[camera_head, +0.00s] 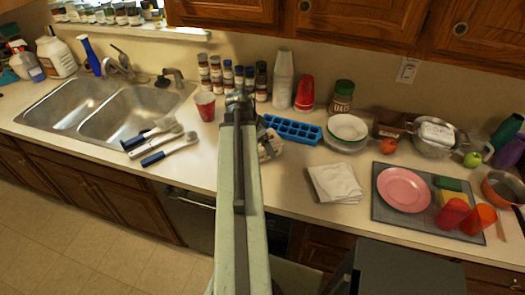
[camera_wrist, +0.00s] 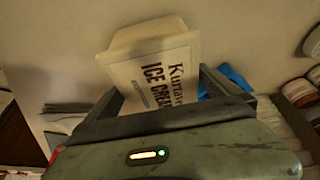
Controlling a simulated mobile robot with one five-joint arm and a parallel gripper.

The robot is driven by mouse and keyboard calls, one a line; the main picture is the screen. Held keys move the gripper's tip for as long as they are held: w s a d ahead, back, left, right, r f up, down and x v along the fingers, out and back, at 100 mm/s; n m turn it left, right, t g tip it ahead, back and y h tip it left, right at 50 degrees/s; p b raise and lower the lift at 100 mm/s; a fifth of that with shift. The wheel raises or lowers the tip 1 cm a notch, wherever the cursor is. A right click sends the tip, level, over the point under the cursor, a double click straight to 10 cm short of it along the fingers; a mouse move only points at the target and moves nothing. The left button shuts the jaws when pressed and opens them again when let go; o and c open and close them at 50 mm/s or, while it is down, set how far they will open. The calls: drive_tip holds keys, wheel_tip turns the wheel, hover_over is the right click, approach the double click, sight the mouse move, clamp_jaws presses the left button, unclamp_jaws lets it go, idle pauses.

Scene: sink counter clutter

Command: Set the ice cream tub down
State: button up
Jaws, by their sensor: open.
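The ice cream tub (camera_wrist: 152,65) is white with dark lettering reading "ICE CREAM". It shows large in the wrist view, tilted in the picture, just beyond and between the fingers of my gripper (camera_wrist: 162,84). My gripper is open, with a finger on either side of the tub's near part; whether either touches it I cannot tell. In the head view the tub (camera_head: 271,144) is on the counter (camera_head: 285,185), partly hidden behind my arm. My gripper (camera_head: 240,98) is hard to make out there.
A blue ice tray (camera_head: 292,130) lies right of the tub, with a folded white cloth (camera_head: 335,182) in front. Brushes (camera_head: 165,142) lie by the sink (camera_head: 120,108). Clear counter lies between brushes and arm.

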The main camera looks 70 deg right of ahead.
drive_tip(key=b+x, duration=0.1)
drive_tip(key=x, duration=0.2)
drive_tip(key=shift+w, duration=0.1)
drive_tip(key=shift+r, duration=0.2)
drive_tip(key=shift+f, duration=0.25)
drive_tip(key=c, duration=1.8)
drive_tip(key=shift+r, duration=0.1)
wheel_tip(320, 180, up, 11)
drive_tip(key=p, duration=1)
drive_tip(key=shift+f, duration=0.2)
wheel_tip(320, 180, down, 6)
drive_tip(key=b, duration=0.5)
drive_tip(key=shift+b, duration=0.35)
drive_tip(key=shift+r, duration=0.3)
